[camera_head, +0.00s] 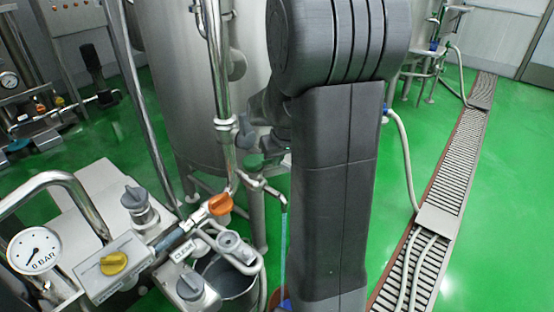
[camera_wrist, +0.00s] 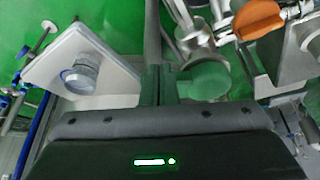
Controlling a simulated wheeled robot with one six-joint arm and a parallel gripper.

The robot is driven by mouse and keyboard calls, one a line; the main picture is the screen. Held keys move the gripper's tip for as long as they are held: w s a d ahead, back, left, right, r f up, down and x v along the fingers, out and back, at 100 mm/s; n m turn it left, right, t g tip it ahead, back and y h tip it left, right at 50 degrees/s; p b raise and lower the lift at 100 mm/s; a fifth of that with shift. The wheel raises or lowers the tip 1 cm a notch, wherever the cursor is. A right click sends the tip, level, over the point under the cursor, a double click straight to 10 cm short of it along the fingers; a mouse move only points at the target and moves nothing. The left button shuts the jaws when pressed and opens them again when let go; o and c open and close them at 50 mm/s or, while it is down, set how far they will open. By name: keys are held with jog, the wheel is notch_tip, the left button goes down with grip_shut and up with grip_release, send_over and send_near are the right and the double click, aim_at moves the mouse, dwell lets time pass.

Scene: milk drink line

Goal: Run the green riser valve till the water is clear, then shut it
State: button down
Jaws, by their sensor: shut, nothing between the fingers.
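The green riser valve (camera_head: 253,160) is partly hidden behind my arm in the head view. In the wrist view its round green handle (camera_wrist: 207,80) sits right beside my fingers. My gripper (camera_wrist: 160,82) is shut and empty; whether it touches the handle I cannot tell. In the head view, my gripper (camera_head: 244,132) is at the riser pipe, just above the valve. A thin bluish stream (camera_head: 283,240) hangs below the small spout (camera_head: 274,194). Its lower end and the vessel under it are mostly hidden by my arm.
An orange valve handle (camera_head: 220,204) and a yellow knob (camera_head: 113,263) are on the pipework at left, near a pressure gauge (camera_head: 34,250). A steel bucket (camera_head: 228,282) stands below. A large steel tank (camera_head: 180,80) is behind. The green floor at right is open beside a drain grate (camera_head: 455,175).

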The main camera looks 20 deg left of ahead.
jog(key=shift+w+n, duration=0.25)
jog(key=shift+n, duration=0.05)
jog(key=shift+w+a+n+g+b, duration=0.25)
jog(key=shift+w+a+n, duration=0.15)
jog(key=shift+w, duration=0.3)
jog(key=shift+w+a+n+g+b, duration=0.15)
jog(key=shift+w+a+n+b, duration=0.1)
jog(key=shift+w+n, duration=0.35)
jog(key=shift+w, duration=0.1)
